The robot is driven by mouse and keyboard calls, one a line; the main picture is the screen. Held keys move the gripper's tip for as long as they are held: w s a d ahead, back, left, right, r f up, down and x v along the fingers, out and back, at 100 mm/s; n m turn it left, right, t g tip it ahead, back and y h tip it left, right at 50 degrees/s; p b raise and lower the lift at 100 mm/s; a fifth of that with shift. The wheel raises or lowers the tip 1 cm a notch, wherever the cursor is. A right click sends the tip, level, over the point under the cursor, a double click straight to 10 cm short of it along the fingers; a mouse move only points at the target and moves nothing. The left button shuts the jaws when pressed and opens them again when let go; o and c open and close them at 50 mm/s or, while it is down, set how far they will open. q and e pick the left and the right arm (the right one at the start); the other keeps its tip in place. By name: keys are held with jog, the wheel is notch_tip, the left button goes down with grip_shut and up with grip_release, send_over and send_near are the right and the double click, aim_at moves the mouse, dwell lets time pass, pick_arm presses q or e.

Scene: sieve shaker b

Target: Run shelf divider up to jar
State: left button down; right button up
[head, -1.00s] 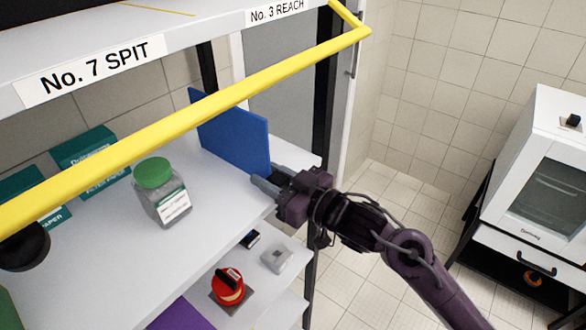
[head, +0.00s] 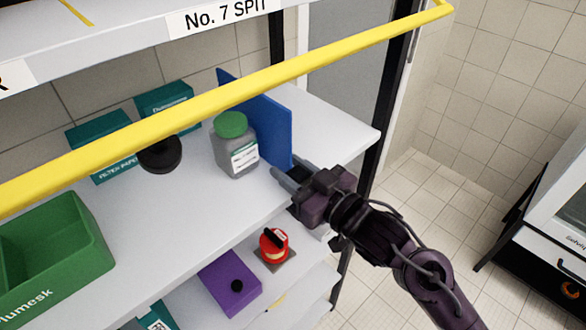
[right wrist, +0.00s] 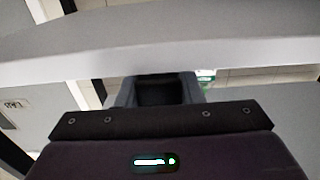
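The blue shelf divider (head: 265,115) stands upright on the white shelf, close to the right side of the grey jar (head: 238,165) with its green lid. The jar overlaps part of it in the head view, so I cannot tell whether they touch. My right gripper (head: 284,165) is at the divider's lower front corner at the shelf's front edge, its two fingers apart, one on each side of that corner. In the right wrist view the parted fingers (right wrist: 160,88) show under a pale shelf edge; the divider is not visible there. My left gripper is out of view.
A yellow rail (head: 300,70) runs across above the shelf. Left of the jar are a black round object (head: 160,155), teal filter paper boxes (head: 100,140) and a green bin (head: 55,245). A red knobbed item (head: 273,247) and purple box (head: 230,282) lie lower. Shelf right of the divider is clear.

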jog(key=o, duration=0.4)
jog(key=shift+s+d+f, duration=0.1)
jog(key=shift+s+d, duration=0.05)
jog(key=shift+d, duration=0.1)
jog(key=b+v, duration=0.2)
jog(key=v, duration=0.4)
jog(key=shift+s+d, duration=0.1)
jog(key=shift+s, duration=0.1)
jog(key=shift+s+d+b, duration=0.25)
jog(key=shift+s+b, duration=0.05)
jog(key=shift+s, duration=0.05)
